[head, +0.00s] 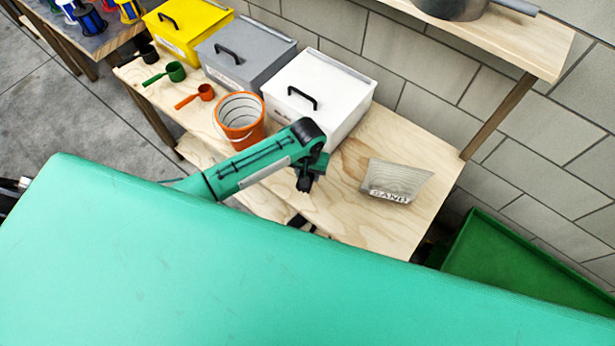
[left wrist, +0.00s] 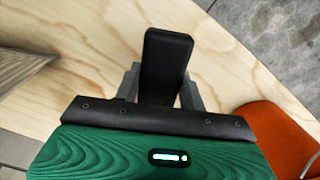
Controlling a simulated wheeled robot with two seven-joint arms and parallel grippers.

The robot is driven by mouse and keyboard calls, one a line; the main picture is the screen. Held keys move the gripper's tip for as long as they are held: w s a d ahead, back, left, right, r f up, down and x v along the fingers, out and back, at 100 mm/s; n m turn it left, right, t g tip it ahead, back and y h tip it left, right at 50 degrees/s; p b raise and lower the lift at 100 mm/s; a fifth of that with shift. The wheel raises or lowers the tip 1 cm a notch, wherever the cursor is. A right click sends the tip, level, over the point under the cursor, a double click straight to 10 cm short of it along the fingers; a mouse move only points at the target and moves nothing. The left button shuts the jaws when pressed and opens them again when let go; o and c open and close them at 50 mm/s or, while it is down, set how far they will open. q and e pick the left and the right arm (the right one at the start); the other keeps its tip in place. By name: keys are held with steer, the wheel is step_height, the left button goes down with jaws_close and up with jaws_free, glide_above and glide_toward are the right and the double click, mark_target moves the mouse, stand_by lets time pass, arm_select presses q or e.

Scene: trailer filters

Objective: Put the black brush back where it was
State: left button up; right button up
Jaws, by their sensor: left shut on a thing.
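My left gripper (head: 305,184) hangs over the wooden table, between the orange bucket and the sand bag in the head view. In the left wrist view its grey fingers are closed around a black block-like thing (left wrist: 166,58), which I take for the black brush. Only its smooth black face shows; any bristles are hidden. In the head view the brush cannot be told apart from the dark gripper. Bare table wood (left wrist: 100,40) shows around it in the wrist view. My right gripper is not in view.
On the table (head: 375,225) stand an orange bucket (head: 240,120), a white box (head: 325,85), a grey box (head: 245,50), a yellow box (head: 185,25), several scoops and a sand bag (head: 397,180). A shelf (head: 520,45) overhangs the right. A green bin (head: 520,260) stands lower right.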

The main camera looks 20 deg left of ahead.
arm_select(q)
step_height(320, 180, down, 3)
steer(key=shift+f, duration=0.35)
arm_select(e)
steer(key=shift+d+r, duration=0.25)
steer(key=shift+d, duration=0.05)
arm_select(q)
steer(key=shift+f, duration=0.15)
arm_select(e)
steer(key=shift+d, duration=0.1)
arm_select(q)
steer(key=o, duration=0.9)
step_height(320, 180, up, 12)
steer(key=shift+r+b, duration=0.15)
steer(key=shift+b, duration=0.4)
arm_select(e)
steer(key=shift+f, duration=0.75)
